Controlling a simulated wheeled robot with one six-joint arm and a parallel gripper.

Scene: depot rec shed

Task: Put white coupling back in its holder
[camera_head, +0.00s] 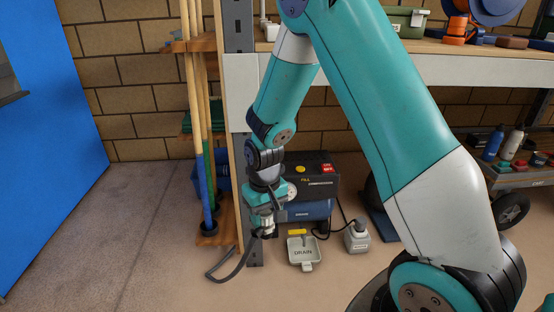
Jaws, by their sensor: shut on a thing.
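My gripper (263,224) is low beside the shelf post, in front of the left end of a dark compressor-like unit (318,172) with a blue tank. It is small in the picture. It is shut on what seems to be the white coupling; only a small pale bit shows at the fingers, and its outline is not clear. A black hose (243,262) runs from the fingers down to a loop on the floor at the left. I cannot make out the coupling's holder for certain; my wrist and arm hide part of the unit's left side.
A pale tray (302,263) marked DRAIN lies on the floor right of my gripper. A grey bottle-like container (357,237) with a black line stands further right. A shelf post (243,180) and long-handled tools (204,140) stand close at left. The left floor is clear.

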